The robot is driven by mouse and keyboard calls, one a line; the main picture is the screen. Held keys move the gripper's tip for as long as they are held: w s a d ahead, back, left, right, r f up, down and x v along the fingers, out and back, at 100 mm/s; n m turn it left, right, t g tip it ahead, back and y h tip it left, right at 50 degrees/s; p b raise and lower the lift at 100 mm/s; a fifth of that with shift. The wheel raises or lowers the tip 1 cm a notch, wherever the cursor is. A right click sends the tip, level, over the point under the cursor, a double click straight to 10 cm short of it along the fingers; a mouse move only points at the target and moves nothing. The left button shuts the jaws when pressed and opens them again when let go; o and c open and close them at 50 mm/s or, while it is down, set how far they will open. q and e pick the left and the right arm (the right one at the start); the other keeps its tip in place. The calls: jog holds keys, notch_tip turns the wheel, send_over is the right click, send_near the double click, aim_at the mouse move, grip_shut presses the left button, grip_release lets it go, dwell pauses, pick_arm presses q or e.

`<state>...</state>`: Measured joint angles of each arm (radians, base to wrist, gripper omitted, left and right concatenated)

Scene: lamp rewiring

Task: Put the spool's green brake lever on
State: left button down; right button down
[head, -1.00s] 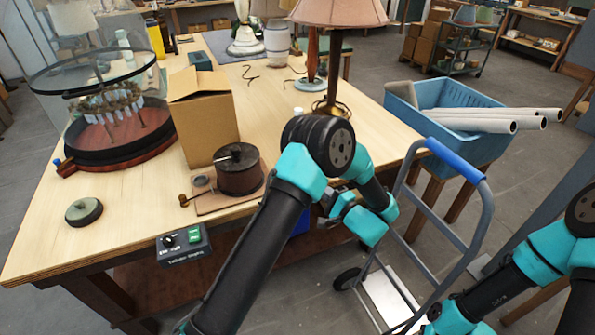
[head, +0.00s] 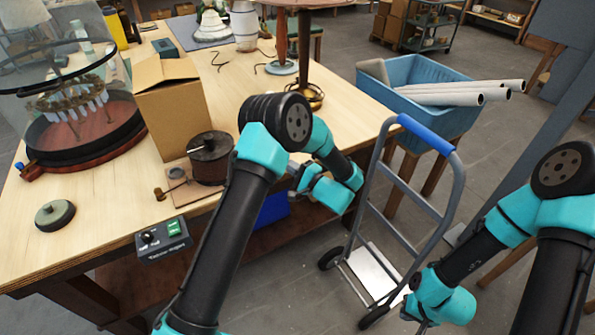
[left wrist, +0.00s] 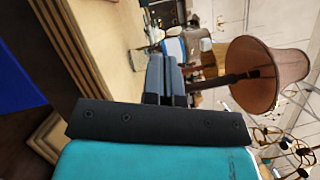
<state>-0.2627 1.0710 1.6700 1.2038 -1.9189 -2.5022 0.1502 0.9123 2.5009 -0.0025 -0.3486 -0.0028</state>
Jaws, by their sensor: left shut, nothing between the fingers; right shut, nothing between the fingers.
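The dark brown spool (head: 210,158) stands on a small wooden base on the near part of the table. A brown-knobbed crank or lever (head: 160,194) sticks out at the base's left. I cannot make out a green lever on the spool. A grey control box (head: 163,240) on the table's front edge carries a black knob and a green switch (head: 174,228). My left gripper is shut and empty in the left wrist view (left wrist: 166,78), apart from the spool; my left arm stands right of it. My right gripper (head: 424,326) is shut and empty, low at the bottom edge.
A cardboard box (head: 172,110) stands behind the spool, and a glass-covered round stand (head: 82,140) is to its left. A round green-topped disc (head: 54,214) lies at front left. A hand truck (head: 415,190) and a blue crate with tubes (head: 425,75) are right of the table.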

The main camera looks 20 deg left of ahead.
pick_arm(q)
jog(key=a, duration=0.2)
jog(key=a+r, duration=0.1)
jog(key=a, duration=0.1)
jog(key=w+a+r, duration=0.1)
jog(key=a, duration=0.2)
jog(key=shift+a, duration=0.1)
jog(key=shift+s+a, duration=0.15)
jog(key=shift+a, duration=0.25)
jog(key=shift+r, duration=0.1)
